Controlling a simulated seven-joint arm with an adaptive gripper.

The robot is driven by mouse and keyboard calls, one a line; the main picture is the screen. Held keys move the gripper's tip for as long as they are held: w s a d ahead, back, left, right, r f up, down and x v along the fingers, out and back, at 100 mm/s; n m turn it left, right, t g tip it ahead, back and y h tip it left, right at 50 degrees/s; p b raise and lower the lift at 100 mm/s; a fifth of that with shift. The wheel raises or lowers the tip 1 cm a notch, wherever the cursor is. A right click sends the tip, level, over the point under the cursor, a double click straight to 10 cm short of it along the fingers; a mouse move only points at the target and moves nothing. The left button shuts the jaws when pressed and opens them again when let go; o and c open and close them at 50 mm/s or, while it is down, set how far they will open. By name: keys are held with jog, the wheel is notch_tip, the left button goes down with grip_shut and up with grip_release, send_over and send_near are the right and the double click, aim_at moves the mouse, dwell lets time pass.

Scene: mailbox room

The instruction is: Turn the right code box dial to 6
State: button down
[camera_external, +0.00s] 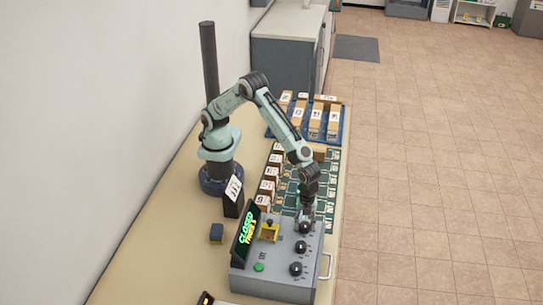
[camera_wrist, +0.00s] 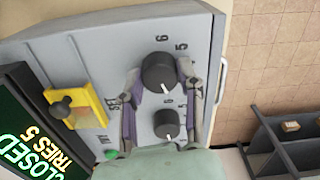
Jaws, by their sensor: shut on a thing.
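The grey code box (camera_external: 262,280) stands on the near part of the counter, with three black dials in a row. In the external view my gripper (camera_external: 306,213) is down at the far dial (camera_external: 305,228); the middle dial (camera_external: 301,247) and near dial (camera_external: 296,268) are free. In the wrist view my gripper (camera_wrist: 163,82) has a finger on each side of the far dial (camera_wrist: 158,70), shut on it. A white mark shows on this dial's lower edge; a 6 is printed above it and a 5 at its upper right. The middle dial (camera_wrist: 166,124) is partly visible.
A display (camera_wrist: 28,135) left of the box reads CLOSED, TRIES 5. A yellow plate with a dark knob (camera_wrist: 75,107) and a green button (camera_external: 258,267) are on the box. A handle (camera_external: 327,266) sticks out on its right. Trays of parcels (camera_external: 318,118) lie behind.

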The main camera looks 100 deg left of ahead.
jog(key=n, duration=0.7)
jog(key=shift+f, duration=0.1)
jog(key=n, duration=0.3)
jog(key=shift+n, duration=0.4)
jog(key=n, duration=0.3)
jog(key=shift+n, duration=0.3)
jog(key=n, duration=0.3)
jog(key=shift+n, duration=0.3)
jog(key=n, duration=0.3)
jog(key=shift+n, duration=0.4)
jog(key=n, duration=0.3)
jog(key=shift+n, duration=2.1)
